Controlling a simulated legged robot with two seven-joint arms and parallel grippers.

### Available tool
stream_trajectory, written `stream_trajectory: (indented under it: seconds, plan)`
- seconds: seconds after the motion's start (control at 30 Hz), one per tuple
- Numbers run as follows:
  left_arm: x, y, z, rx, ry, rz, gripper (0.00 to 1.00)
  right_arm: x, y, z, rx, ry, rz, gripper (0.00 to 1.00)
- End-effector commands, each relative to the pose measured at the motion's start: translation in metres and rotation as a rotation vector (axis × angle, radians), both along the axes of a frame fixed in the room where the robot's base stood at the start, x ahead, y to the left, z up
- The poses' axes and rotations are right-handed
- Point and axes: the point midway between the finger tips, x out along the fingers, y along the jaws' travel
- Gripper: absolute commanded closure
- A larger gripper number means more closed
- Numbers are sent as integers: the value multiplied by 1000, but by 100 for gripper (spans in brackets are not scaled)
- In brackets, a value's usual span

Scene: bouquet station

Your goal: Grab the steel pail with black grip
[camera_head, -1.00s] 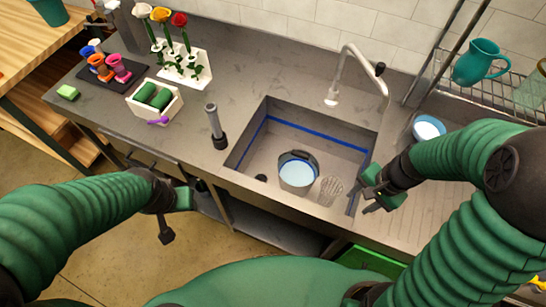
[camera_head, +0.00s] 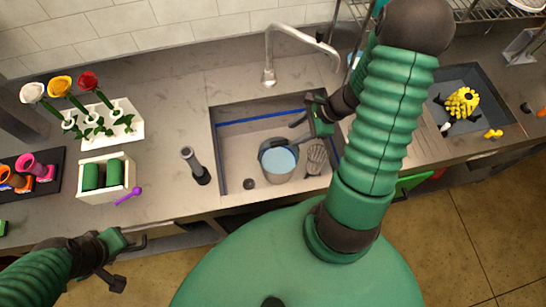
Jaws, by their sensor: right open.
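The steel pail (camera_head: 264,167) stands in the sink basin (camera_head: 228,150), with pale blue contents showing inside and a dark rim or handle along its top. I cannot make out the black grip clearly. My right gripper (camera_head: 303,111) is open and empty over the right back part of the sink, up and to the right of the pail and apart from it in the picture. My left gripper (camera_head: 128,263) is open and empty in front of the counter's edge, far left of the pail.
The faucet (camera_head: 269,62) rises behind the basin. A grey slotted piece (camera_head: 316,157) lies right of the pail. A grey-and-black cylinder (camera_head: 195,165) stands left of the sink. The flower holder (camera_head: 125,122) and white box (camera_head: 107,194) are further left; a dark tray (camera_head: 478,80) is right.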

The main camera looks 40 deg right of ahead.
Motion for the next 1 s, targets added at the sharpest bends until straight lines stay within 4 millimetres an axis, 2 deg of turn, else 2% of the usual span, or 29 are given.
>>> stream_trajectory:
  seconds: [0.03, 0.2, 0.47, 0.63, 0.73, 0.93, 1.0]
  plan:
    - [0, 0, -4, 0, 0, 0, 57, 5, 7, -14, 5, 3, 2, 56]
    - [0, 0, -11, 0, 0, -1, 57, 22, 27, -50, -1, 5, 3, 56]
    - [0, 0, -14, 0, 0, 0, 57, 35, 41, -75, -6, 2, 4, 56]
    - [0, 0, -17, 0, 0, 0, 57, 46, 49, -104, -3, 2, 4, 56]
    - [0, 0, -18, 0, 0, 0, 57, 51, 52, -112, -6, 2, 4, 56]
    - [0, 0, -17, 0, 0, 0, 57, 52, 52, -112, -7, 1, 4, 56]
    - [0, 0, -17, 0, 0, 0, 57, 51, 52, -112, -7, 1, 4, 64]
